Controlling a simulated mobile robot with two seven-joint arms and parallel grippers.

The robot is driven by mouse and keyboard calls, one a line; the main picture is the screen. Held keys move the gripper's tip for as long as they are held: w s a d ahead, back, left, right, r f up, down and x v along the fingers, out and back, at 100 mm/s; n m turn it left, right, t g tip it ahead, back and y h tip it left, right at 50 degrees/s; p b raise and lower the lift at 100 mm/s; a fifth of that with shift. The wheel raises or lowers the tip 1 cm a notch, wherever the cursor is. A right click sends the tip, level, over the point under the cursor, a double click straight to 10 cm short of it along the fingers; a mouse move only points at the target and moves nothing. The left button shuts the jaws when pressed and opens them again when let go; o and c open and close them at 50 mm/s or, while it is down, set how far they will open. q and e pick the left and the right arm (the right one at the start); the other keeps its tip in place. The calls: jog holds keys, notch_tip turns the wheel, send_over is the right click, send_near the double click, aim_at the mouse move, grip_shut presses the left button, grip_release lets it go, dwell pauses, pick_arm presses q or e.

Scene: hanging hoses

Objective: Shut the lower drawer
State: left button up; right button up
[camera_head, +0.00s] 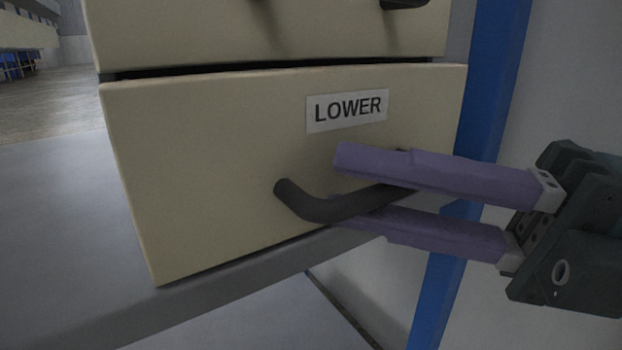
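The lower drawer (210,160) is a beige front with a white label reading LOWER (347,110). Its front stands slightly out from the drawer above, with a thin dark gap along its top edge. A dark curved handle (335,205) is on its lower half. My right gripper (345,188) comes in from the right. Its two purple fingers are apart, one above and one below the handle's right part. I cannot tell whether they touch the handle. My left gripper is not in view.
The upper drawer (200,35) is just above, with part of its dark handle (404,3) at the top edge. A grey shelf (60,230) lies under and left of the drawers. A blue post (490,80) stands close on the right, behind my fingers.

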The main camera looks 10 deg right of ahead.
jog(key=shift+c, duration=0.4)
grip_shut()
dwell(0.9)
